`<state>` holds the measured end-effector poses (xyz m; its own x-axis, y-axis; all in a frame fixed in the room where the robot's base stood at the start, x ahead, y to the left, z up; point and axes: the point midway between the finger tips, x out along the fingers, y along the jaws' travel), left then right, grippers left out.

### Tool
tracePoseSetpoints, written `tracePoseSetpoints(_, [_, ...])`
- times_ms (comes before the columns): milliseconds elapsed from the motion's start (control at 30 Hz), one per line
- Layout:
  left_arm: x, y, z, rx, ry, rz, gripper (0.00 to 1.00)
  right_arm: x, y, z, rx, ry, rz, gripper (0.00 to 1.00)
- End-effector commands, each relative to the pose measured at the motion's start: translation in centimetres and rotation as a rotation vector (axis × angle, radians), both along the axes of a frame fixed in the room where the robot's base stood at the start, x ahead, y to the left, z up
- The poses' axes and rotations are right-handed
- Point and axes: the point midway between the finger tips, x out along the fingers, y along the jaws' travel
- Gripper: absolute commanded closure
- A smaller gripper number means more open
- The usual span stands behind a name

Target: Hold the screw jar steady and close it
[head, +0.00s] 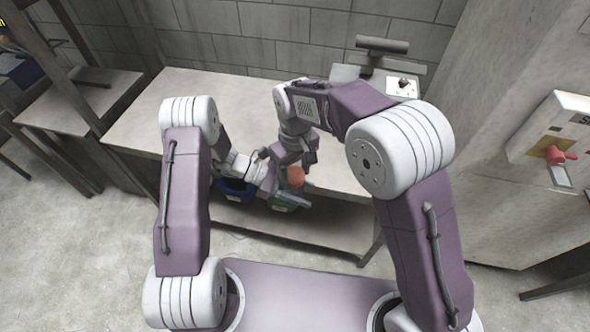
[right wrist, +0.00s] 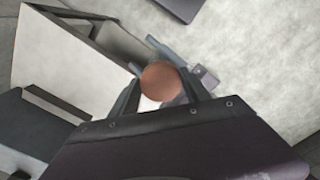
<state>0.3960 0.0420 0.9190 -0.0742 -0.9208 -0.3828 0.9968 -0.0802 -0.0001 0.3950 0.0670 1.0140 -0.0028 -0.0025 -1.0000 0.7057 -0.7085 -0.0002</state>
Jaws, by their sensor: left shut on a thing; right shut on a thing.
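The screw jar's round orange-brown lid (head: 296,176) shows near the front edge of the table in the head view. In the right wrist view the lid (right wrist: 161,82) sits between the fingers of my right gripper (right wrist: 168,90), which is shut on it. A small pale part of the jar (right wrist: 149,104) shows below the lid. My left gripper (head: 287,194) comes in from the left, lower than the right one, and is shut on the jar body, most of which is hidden. I cannot tell how far the lid is screwed down.
The pale table (head: 140,128) is mostly clear on its left side. A device with a dark bar (head: 382,45) stands at the back right. A wall box with a red knob (head: 556,155) is at far right.

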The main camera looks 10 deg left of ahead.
Motion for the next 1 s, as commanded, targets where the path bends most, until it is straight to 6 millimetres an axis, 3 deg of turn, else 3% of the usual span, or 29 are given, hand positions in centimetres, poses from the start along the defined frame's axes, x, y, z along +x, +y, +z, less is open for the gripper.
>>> tracePoseSetpoints(1000, [0.0, 0.0, 0.0, 0.000, 0.000, 0.000, 1.00, 0.0, 0.0, -1.4, 0.000, 0.000, 0.001, 0.82])
